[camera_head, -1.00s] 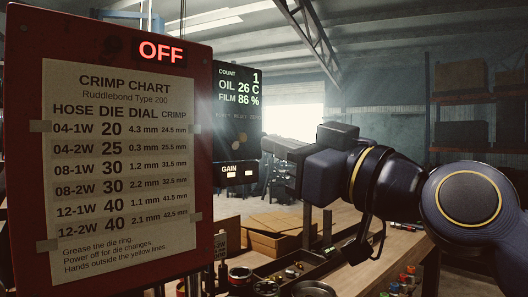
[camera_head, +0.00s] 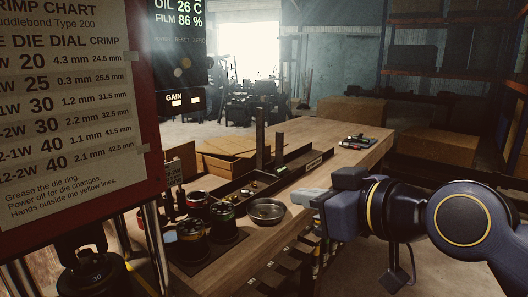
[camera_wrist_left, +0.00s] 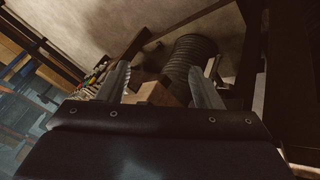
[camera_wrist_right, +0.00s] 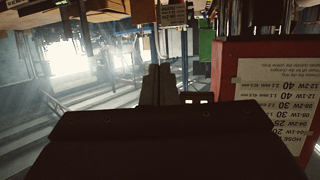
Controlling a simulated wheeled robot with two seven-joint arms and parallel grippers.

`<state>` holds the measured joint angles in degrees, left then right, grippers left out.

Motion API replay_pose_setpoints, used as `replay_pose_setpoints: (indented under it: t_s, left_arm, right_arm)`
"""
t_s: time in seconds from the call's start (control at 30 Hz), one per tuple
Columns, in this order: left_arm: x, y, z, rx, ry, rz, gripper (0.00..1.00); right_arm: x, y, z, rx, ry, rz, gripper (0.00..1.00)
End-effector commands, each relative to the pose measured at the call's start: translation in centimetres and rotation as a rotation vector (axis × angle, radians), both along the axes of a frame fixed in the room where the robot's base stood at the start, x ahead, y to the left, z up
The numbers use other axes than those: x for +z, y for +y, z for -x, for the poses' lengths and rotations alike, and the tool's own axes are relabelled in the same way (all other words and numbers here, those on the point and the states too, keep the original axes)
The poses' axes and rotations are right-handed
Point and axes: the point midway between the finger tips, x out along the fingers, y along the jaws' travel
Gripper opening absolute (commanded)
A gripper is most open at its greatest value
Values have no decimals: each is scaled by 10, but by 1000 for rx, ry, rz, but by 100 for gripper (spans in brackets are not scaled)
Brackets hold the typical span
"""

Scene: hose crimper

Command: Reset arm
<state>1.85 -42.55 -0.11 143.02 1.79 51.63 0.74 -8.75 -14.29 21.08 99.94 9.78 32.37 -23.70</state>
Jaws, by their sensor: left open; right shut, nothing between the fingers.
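My right gripper (camera_head: 304,197) is held out at the right of the head view, in front of the wooden bench's (camera_head: 352,150) near edge. In the right wrist view its fingers (camera_wrist_right: 159,72) are together with nothing between them. My left gripper (camera_wrist_left: 160,86) shows in its own wrist view with its two fingers apart and empty. A brown block and a ribbed dark coil (camera_wrist_left: 188,62) lie beyond the fingers; their distance is hard to tell. I cannot make out the left gripper in the head view.
The red crimper panel with its crimp chart (camera_head: 65,120) stands close at the left. The bench holds several dark cans (camera_head: 222,220), a round metal dish (camera_head: 267,210), a parts tray (camera_head: 238,192) and cardboard (camera_head: 225,152).

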Motion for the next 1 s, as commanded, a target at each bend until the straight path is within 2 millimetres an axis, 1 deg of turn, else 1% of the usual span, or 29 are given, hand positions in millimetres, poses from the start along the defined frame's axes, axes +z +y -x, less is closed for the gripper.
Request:
replay_pose_setpoints:
  t_s: [0.03,0.07,0.1,0.17,0.2,0.27,0.3,0.4,0.43,0.5,0.6,1.0]
  left_arm:
    - [14,0,0,0,0,0,59]
    - [18,0,0,0,0,0,59]
    - [23,0,0,0,0,0,59]
    - [30,0,0,0,0,0,59]
    - [35,0,0,0,0,0,59]
    - [41,0,0,0,0,0,59]
    - [45,0,0,0,0,0,59]
    - [52,0,0,0,0,0,59]
    - [54,0,0,0,0,0,59]
    - [56,0,0,0,0,0,59]
    - [57,0,0,0,0,0,59]
    - [57,0,0,0,0,0,59]
  right_arm:
    - [-23,-27,8,-69,93,18,0]
    - [-41,-41,14,-107,152,24,0]
    - [-64,-59,24,-158,229,24,0]
    - [-98,-85,42,-235,345,19,0]
    - [-120,-99,56,-284,422,9,0]
    - [-151,-117,78,-352,532,-9,0]
    - [-170,-126,94,-393,600,-25,0]
    - [-207,-138,128,-473,740,-65,0]
    - [-216,-140,137,-491,774,-75,0]
    - [-232,-142,152,-521,834,-95,0]
    - [-244,-143,164,-543,880,-110,0]
    - [-245,-143,165,-545,884,-112,0]
